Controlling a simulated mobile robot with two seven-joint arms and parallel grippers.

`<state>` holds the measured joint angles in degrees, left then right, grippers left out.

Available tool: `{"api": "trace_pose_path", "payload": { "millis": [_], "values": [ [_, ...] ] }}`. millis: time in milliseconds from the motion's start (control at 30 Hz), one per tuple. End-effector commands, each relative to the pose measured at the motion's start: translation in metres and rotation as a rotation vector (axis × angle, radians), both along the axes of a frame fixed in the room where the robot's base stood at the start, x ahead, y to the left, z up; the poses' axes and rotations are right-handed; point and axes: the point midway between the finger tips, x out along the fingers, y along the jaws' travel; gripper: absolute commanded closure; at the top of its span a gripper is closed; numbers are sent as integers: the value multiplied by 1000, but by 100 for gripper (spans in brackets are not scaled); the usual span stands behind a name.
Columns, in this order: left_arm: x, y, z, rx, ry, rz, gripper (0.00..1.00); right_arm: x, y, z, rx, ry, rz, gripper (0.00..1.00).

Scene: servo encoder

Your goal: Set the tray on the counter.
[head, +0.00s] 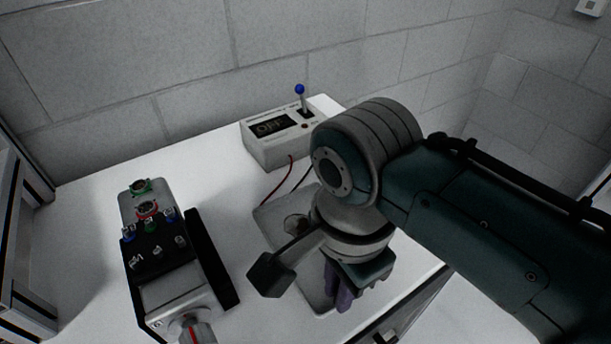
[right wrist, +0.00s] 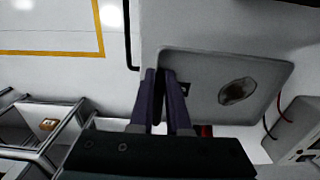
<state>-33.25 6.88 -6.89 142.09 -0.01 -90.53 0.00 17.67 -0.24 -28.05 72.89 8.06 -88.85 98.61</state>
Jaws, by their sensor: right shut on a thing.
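The tray (head: 268,216) is a shallow grey plate with rounded corners and a brownish round patch, over the white counter (head: 90,220) in the head view. It also shows in the right wrist view (right wrist: 205,68). My right gripper (head: 345,292) is shut on the tray near its edge, with its purple fingers pointing down in the head view. The fingers show closely in the right wrist view (right wrist: 164,85). My wrist hides part of the tray. I cannot tell whether the tray touches the counter. My left gripper is out of view.
A white box (head: 275,150) with an "OFF" display and blue-knobbed lever stands at the back; red and dark wires run from it toward the tray. A grey device (head: 170,265) with several connectors stands at left. The counter's back left is clear. A wall is behind.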

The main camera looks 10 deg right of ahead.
Motion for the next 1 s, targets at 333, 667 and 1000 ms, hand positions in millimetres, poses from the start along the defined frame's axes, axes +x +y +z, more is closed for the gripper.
{"api": "trace_pose_path", "payload": {
  "millis": [333,667,1000],
  "values": [
    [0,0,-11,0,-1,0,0,0,0,-31,-1,-1,0,100],
    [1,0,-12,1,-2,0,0,0,0,-33,0,1,0,75],
    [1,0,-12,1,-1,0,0,0,0,-33,-1,1,0,55]
  ]
}}
